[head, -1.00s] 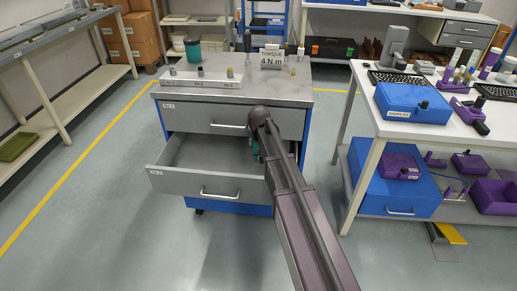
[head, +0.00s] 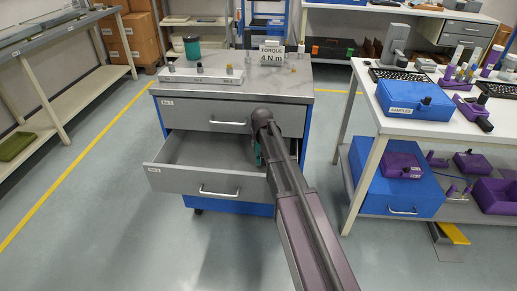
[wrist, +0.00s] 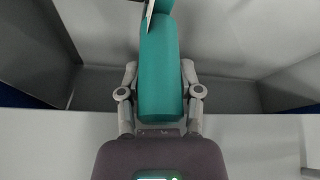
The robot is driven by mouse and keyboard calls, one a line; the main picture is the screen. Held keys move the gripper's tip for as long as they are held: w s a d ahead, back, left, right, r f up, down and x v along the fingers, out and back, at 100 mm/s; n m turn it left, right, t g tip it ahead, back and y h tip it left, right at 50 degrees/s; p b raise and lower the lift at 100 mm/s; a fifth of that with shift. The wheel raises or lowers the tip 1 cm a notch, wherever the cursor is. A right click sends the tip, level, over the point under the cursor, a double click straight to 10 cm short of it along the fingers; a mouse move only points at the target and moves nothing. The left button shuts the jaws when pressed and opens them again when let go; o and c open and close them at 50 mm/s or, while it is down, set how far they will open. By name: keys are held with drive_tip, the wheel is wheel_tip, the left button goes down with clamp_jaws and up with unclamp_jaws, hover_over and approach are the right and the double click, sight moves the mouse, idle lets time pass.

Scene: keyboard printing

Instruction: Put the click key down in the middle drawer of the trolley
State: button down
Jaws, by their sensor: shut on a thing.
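My gripper (wrist: 160,100) is shut on the click key, whose teal handle (wrist: 160,70) stands between the two fingers in the wrist view. A pale piece shows at the handle's far end, cut off by the picture's top edge. In the head view only a small teal part of the key (head: 257,155) shows beside my arm. The middle drawer (head: 218,183) of the trolley (head: 235,92) is pulled open, and the part of its inside that shows looks empty. My gripper is over the open drawer's right part; my arm hides much of that side.
The trolley's top holds a grey block with several small fittings (head: 202,80), a teal cup (head: 193,47) and a torque sign (head: 271,55). The top drawer (head: 205,117) is closed. A white table (head: 455,130) with a blue box (head: 415,104) stands to the right. Floor is clear on the left.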

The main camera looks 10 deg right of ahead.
drive_tip(key=shift+f, duration=0.4)
drive_tip(key=shift+f+b, duration=0.1)
drive_tip(key=shift+b, duration=0.2)
drive_tip(key=shift+c, duration=1.4)
unclamp_jaws()
drive_tip(key=shift+r, duration=0.2)
drive_tip(key=p+v, duration=1.1)
drive_tip(key=v, duration=0.1)
drive_tip(key=shift+a, duration=0.1)
drive_tip(key=s+f+g, duration=0.1)
drive_tip(key=s+g, duration=0.3)
drive_tip(key=s, duration=2)
drive_tip(key=shift+s+f+g, duration=0.25)
drive_tip(key=shift+s+g, duration=0.05)
